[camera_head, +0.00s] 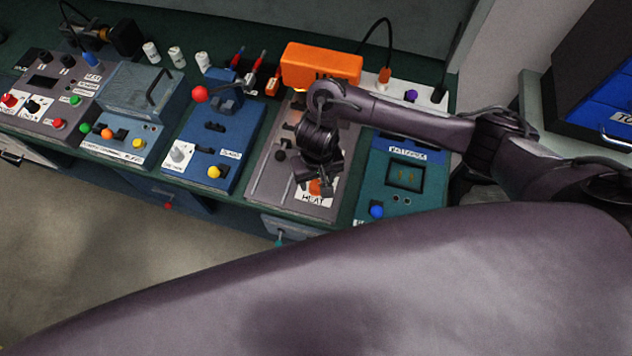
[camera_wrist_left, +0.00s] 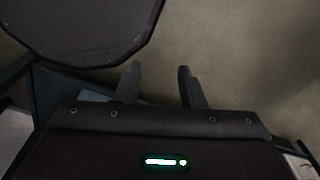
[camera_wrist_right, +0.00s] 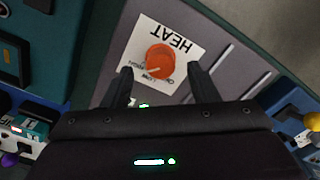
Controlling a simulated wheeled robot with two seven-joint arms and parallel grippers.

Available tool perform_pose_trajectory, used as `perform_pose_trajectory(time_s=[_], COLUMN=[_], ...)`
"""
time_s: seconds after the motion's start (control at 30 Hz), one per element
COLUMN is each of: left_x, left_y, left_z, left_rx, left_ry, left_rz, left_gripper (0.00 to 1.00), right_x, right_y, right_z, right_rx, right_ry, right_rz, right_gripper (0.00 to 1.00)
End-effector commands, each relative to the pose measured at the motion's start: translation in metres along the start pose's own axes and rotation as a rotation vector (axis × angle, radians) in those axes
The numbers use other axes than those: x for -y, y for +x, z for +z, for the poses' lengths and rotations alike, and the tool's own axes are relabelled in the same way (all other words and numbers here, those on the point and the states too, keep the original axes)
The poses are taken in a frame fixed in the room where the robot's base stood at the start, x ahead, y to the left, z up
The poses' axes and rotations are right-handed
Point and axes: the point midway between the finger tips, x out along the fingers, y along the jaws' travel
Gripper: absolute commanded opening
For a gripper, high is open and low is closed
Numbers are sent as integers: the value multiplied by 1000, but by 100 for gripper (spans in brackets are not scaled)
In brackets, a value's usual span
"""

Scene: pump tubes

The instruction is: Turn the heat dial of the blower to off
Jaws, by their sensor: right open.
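The orange heat dial (camera_head: 318,188) is on the front of the grey blower panel (camera_head: 268,187), on a white plate labelled HEAT. In the right wrist view the dial (camera_wrist_right: 160,61) shows between and just beyond the fingertips, with a pale pointer line on it. Lettering around it is partly hidden. My right gripper (camera_head: 312,182) is above the dial, open and empty; it also shows in the right wrist view (camera_wrist_right: 158,75). I cannot tell that it touches the dial. My left gripper (camera_wrist_left: 160,72) is open and empty over the floor.
The orange blower body (camera_head: 320,65) stands behind the panel. A blue panel (camera_head: 222,140) with a red-knobbed lever is to its left. A teal panel (camera_head: 400,180) with a small screen and blue knob is to its right. A toolbox (camera_head: 605,95) stands at far right.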

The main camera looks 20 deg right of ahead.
Motion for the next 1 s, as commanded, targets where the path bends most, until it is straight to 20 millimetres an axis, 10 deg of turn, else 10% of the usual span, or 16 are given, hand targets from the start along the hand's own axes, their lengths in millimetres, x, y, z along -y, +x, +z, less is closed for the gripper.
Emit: perform_pose_trajectory(time_s=[0.17, 0.57, 0.9, 1.0], left_x=[-3, 4, 0, 0], left_y=[5, 5, 5, 5], left_z=[19, -26, -3, -3], left_rx=[26, -40, -6, -5], left_ry=[3, 4, 3, 3], left_rz=[4, -4, 0, 0], left_gripper=[36, 36, 36, 36], right_x=[0, 0, 0, 0], right_y=[24, 33, 33, 32], right_z=[-1, -1, -1, -1], right_rx=[0, -2, -2, -3], right_ry=[2, 0, 1, -1], right_rz=[0, 0, 0, 0], right_gripper=[54, 54, 10, 9])
